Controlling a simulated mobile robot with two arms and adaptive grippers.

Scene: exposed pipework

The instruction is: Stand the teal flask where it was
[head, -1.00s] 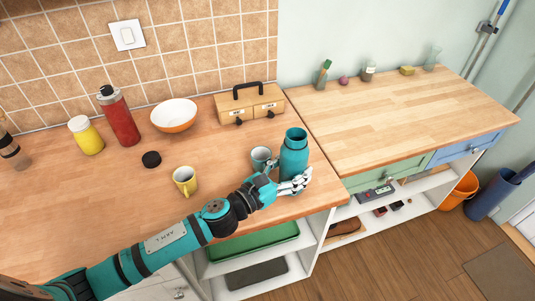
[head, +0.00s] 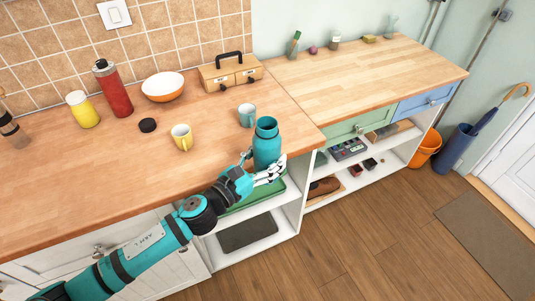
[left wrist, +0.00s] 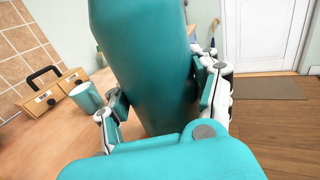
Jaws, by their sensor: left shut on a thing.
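The teal flask (head: 267,147) is upright and without a lid in my left gripper (head: 262,172), at the front edge of the wooden counter (head: 60,185). My left gripper is shut on it, with fingers on both sides. In the left wrist view the flask (left wrist: 147,60) fills the middle and hides much of the scene behind it. I cannot tell whether its base touches anything. A black round lid (head: 148,125) lies on the counter. My right gripper is not in view.
The lighter worktop (head: 360,80) at right is mostly clear.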

